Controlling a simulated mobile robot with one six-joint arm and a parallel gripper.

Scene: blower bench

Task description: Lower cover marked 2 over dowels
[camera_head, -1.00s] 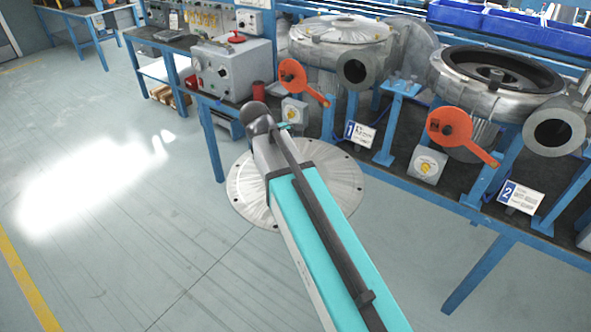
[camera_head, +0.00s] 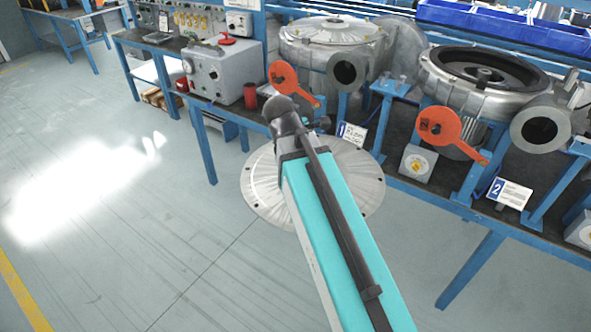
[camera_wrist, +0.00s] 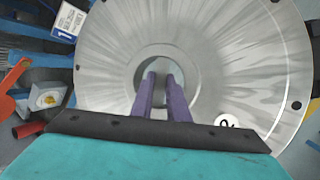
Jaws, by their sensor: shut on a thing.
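The cover is a large, round, silvery disc (camera_head: 265,190) with small holes along its rim. In the head view it hangs below the end of my arm, over the floor in front of the bench, partly hidden by the arm. In the wrist view the cover (camera_wrist: 235,60) fills the picture, with a round white mark near its edge, read at an angle. My gripper (camera_wrist: 163,78) has its purple fingers close together at the cover's centre, shut on it. Blower 2 (camera_head: 455,92) stands open-topped at right, behind a "2" placard (camera_head: 508,193). I cannot clearly make out its dowels.
Blower 1 (camera_head: 303,52) has a lid on top and stands left of blower 2. Orange levers (camera_head: 438,125) stick up along the bench front. A grey control box (camera_head: 222,72) sits at the bench's left end. Blue bins (camera_head: 480,22) line the back. The left floor is clear.

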